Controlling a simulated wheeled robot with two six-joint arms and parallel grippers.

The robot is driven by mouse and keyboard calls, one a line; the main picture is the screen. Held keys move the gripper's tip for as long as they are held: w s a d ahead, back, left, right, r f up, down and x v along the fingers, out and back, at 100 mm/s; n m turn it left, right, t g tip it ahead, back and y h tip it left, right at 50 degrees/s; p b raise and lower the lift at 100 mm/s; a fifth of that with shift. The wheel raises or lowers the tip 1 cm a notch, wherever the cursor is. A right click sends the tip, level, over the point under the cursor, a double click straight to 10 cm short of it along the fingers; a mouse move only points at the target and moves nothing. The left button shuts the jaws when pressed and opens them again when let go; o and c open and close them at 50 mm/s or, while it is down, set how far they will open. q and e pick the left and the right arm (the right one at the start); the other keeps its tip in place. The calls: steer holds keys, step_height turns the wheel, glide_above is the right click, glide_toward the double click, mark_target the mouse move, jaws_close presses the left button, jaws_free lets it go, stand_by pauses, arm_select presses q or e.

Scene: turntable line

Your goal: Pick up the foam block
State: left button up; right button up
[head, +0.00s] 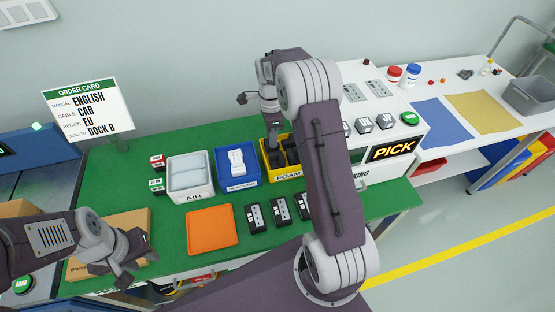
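Dark foam blocks (291,156) lie in a yellow bin (287,177) labelled FOAM on the green table. My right arm reaches over the table from the bottom. Its gripper (272,143) points down at the left part of the yellow bin, over or among the dark foam. Its fingertips are dark against the foam, so I cannot tell whether they hold a block. My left gripper (138,264) is at the lower left, over the front of the table by a cardboard box (118,227). Its fingers look apart and empty.
Left of the foam bin stand a blue bin (222,168) with white items and a white AIR bin (200,194). An orange mat (212,230) and several dark devices (256,217) lie in front. An order card (88,107) stands at the back left. A PICK sign (393,150) is to the right.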

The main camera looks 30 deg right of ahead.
mark_target(272, 154)
steer(key=f, duration=0.9)
steer(key=shift+w+d, duration=0.15)
steer(key=shift+w, duration=0.1)
steer(key=shift+r, duration=0.1)
jaws_close()
